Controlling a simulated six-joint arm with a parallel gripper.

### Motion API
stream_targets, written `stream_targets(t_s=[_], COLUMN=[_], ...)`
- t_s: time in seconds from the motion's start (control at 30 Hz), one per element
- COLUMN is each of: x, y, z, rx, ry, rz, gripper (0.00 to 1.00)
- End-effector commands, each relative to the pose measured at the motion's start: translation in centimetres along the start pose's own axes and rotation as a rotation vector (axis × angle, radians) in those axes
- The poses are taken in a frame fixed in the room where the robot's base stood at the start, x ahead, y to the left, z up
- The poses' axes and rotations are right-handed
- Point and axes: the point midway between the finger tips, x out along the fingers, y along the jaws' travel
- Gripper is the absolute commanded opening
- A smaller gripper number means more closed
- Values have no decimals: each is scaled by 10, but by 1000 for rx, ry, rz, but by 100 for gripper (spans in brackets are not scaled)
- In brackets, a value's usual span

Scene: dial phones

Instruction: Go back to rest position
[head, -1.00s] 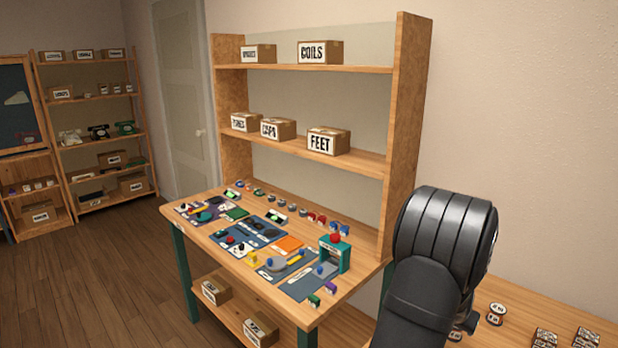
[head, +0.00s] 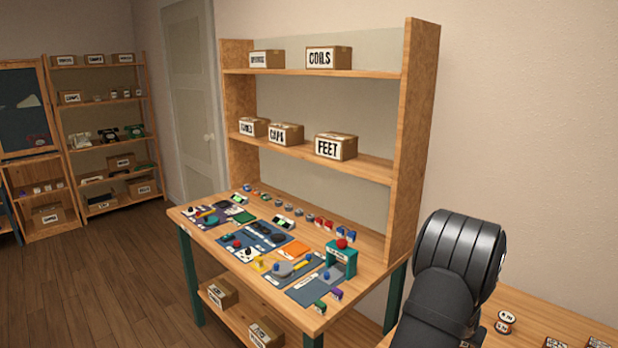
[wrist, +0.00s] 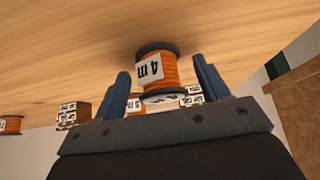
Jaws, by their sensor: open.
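My gripper (wrist: 165,92) shows in the wrist view with its two blue-grey fingers spread apart and empty. An orange spool (wrist: 171,70) with dark ends and a white "4 m" label stands on the wooden surface, beyond and between the fingertips. Gaps show between it and both fingers. In the head view only my dark arm shows at the lower right. The fingers are hidden or out of frame there.
A workbench (head: 220,262) with phone parts, mats and a shelf of labelled boxes stands left of my arm. Open floor lies left.

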Motion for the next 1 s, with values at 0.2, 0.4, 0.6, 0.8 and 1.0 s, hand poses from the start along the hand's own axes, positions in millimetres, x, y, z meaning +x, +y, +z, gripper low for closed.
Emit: stream_targets(t_s=[0.2, 0.4, 0.6, 0.8, 1.0], x=[-17, -46, -75, -105, -106], y=[0, 0, 0, 0, 0], z=[-1, -2, -1, -1, 1], rx=[0, 0, 0, 0, 0], ry=[2, 3, 1, 2, -4], rz=[0, 0, 0, 0, 0], gripper=[68, 68, 68, 68, 68])
